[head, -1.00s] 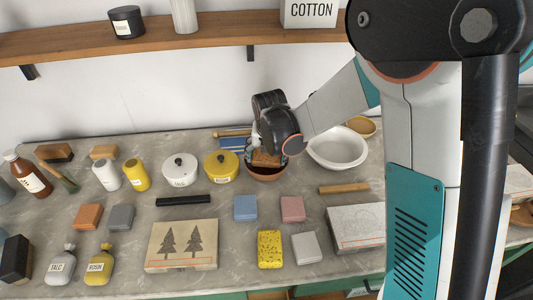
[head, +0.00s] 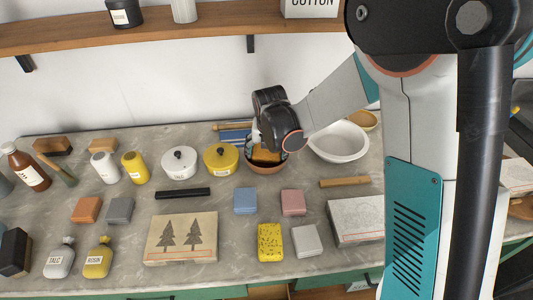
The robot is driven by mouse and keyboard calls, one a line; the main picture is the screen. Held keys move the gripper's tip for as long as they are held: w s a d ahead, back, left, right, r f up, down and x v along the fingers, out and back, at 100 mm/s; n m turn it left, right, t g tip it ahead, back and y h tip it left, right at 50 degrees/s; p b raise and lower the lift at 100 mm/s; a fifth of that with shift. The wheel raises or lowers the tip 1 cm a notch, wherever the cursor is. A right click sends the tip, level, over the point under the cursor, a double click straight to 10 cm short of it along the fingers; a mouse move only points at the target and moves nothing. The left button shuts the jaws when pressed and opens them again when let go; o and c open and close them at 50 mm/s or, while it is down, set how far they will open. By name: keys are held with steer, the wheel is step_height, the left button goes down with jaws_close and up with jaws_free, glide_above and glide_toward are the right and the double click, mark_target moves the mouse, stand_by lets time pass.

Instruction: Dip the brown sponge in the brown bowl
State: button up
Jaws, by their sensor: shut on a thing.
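The brown bowl (head: 265,169) stands on the counter at the back, just right of the yellow lidded pot. My gripper (head: 264,146) is over the bowl, pointing down and largely hidden by my own wrist. It is shut on the brown sponge (head: 266,155), which shows as an orange-brown patch within the bowl's rim. The sponge's lower part and the bowl's contents are hidden, so I cannot tell how deep the sponge sits.
A yellow pot (head: 221,160) stands close left of the bowl, and a white basin (head: 339,142) close right. Several blocks lie in front, including blue (head: 245,201) and pink (head: 293,203). A black bar (head: 183,194) lies left. A shelf (head: 200,29) runs above.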

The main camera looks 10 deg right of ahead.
steer(key=shift+r+p, duration=2.45)
steer(key=shift+r, duration=1.5)
step_height(320, 180, up, 4)
steer(key=shift+p, duration=1.25)
